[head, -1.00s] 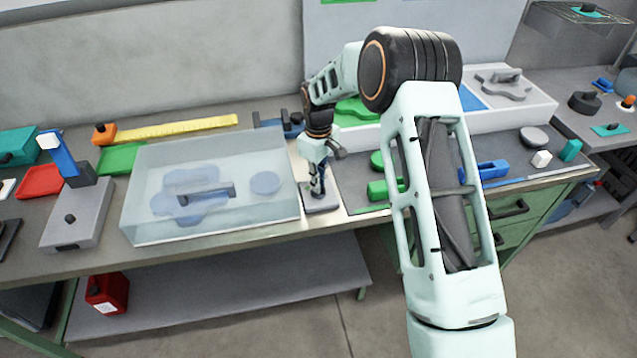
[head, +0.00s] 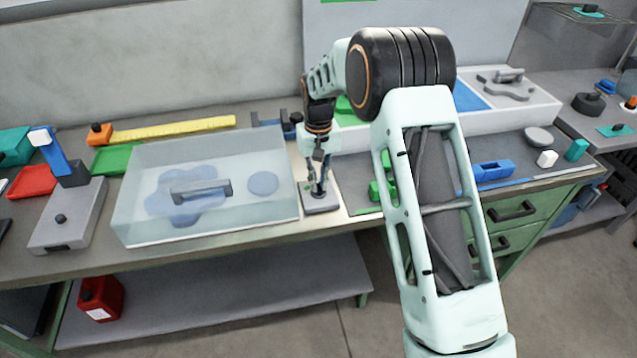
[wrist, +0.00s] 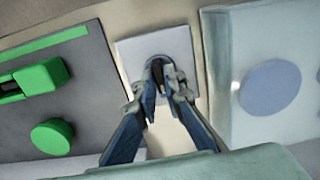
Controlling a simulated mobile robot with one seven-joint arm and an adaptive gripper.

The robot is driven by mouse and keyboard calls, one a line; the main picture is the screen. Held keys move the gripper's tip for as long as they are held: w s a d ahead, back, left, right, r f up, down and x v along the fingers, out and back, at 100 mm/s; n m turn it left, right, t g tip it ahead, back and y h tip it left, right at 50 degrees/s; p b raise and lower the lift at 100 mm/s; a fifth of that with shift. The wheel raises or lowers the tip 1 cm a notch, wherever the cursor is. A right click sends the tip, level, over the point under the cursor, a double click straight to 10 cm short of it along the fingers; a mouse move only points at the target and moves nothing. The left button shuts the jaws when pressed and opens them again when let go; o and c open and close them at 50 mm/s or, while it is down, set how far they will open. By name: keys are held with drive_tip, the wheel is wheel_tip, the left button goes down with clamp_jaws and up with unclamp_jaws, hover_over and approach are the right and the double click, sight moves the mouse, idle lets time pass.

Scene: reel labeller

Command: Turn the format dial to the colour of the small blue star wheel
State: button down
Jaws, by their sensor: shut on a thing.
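The format dial is a small dark knob (wrist: 157,72) on a pale grey square plate (wrist: 126,52); the plate (head: 332,203) also shows in the head view at the bench front. My gripper (head: 318,192) points down over it. In the wrist view my gripper (wrist: 160,80) is shut on the knob, with one finger on each side. The fingers hide much of the knob, and I cannot read its setting. A blue star-shaped wheel (head: 158,204) with a dark handle and a blue disc (head: 263,183) show through a translucent cover (head: 150,232).
The cover stands close left of the dial plate. Right of the plate lies a dark mat with green parts (wrist: 52,137) and a blue block (head: 492,171). A white tray (head: 545,105) with a grey star-shaped piece (head: 508,90) stands behind. A yellow ruler (head: 175,129) lies at the back.

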sight(319, 185)
idle(0.3)
drive_tip(key=c, duration=2)
unclamp_jaws()
wheel_tip(319, 185, up, 12)
drive_tip(key=shift+r, duration=0.1)
